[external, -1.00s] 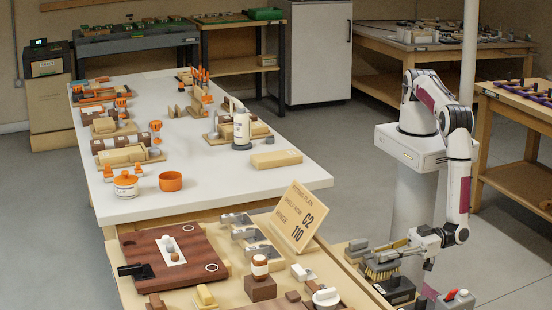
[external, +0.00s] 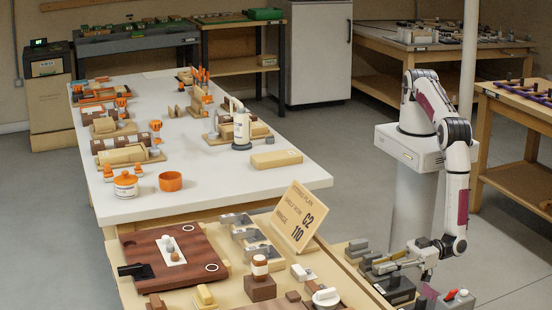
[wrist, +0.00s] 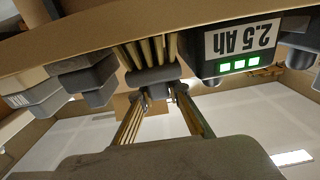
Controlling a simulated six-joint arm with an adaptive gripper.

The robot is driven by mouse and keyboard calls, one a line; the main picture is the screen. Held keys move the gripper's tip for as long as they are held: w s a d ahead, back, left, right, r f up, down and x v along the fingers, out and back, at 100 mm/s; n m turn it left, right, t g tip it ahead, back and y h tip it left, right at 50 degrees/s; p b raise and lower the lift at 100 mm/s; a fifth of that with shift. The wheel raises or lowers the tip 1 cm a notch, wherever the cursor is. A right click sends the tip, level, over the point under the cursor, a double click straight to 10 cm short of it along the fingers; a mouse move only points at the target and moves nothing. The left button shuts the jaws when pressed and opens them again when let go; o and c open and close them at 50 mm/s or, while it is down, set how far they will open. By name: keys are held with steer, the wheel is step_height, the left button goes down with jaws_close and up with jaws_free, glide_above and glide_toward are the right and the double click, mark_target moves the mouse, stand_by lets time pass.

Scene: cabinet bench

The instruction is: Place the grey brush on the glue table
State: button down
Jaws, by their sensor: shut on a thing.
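My gripper (external: 410,259) is low over the right end of the near bench. It is shut on the grey brush, whose grey body (wrist: 152,76) sits between the fingertips (wrist: 164,94) in the wrist view, with tan bristle-like strips beyond it. In the external view the brush (external: 385,267) is small and its bristles are largely hidden. I cannot tell whether it touches the bench. The white table (external: 215,168) behind, probably the glue table, carries a white bottle (external: 241,130) and stands well away from my gripper.
A dark battery block (wrist: 240,45) marked 2.5 Ah is close beside the brush. Grey blocks (wrist: 85,78) are on the other side. A tilted C2 110 sign (external: 299,216) stands between the gripper and the white table. The white table's near middle is clear.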

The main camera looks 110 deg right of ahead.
steer(key=shift+f, duration=0.1)
steer(key=c, duration=1.9)
jaws_free()
steer(key=s, duration=1.2)
steer(key=shift+w+r, duration=0.1)
steer(key=shift+r, duration=0.1)
